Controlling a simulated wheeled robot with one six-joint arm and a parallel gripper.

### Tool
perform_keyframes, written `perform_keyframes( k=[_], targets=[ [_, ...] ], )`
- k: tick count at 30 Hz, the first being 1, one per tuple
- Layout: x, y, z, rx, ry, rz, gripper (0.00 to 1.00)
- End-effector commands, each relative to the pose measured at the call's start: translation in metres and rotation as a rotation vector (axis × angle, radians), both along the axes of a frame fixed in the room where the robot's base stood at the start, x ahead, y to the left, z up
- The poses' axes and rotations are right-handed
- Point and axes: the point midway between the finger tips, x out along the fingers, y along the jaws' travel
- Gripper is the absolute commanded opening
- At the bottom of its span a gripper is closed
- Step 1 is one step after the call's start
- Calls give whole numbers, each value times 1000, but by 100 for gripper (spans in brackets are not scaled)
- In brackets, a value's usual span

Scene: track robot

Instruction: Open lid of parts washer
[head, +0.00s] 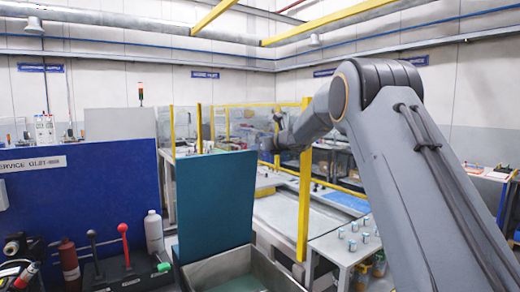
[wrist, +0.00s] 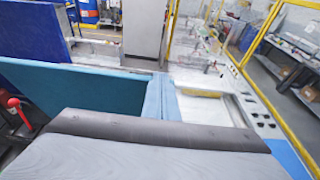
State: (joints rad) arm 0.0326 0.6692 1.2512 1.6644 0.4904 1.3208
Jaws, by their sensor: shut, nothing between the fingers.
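The parts washer's teal lid (head: 215,205) stands upright, raised above the grey metal basin (head: 285,278) in the head view. The basin's open top shows at the front of the lid. In the wrist view a long teal panel (wrist: 80,92), which looks like the lid, crosses the left half. My gripper (head: 268,143) is at the far end of my arm, near the lid's upper right corner in the picture. It is shut and empty. Its fingertips are small and hard to make out, and I cannot tell whether it touches the lid.
A blue panel (head: 85,200) stands at left. A red-knobbed lever (head: 123,229), a white bottle (head: 153,231) and a red extinguisher (head: 69,262) are before it. A yellow post (head: 304,195) rises behind the washer. A bench with small metal parts (head: 350,243) is at right.

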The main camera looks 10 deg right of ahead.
Motion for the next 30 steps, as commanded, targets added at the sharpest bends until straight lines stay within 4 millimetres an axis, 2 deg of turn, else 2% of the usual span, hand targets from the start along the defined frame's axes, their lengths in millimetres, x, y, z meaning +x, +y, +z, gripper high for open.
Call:
perform_keyframes(
  k=[17,26,27,30],
  targets=[
    [0,-4,-1,0,0,-3,0],
    [-24,-26,-9,1,-2,-8,0],
    [-27,-27,5,-1,-6,-8,0],
    [-35,-27,28,-1,-6,-4,0]
  ],
)
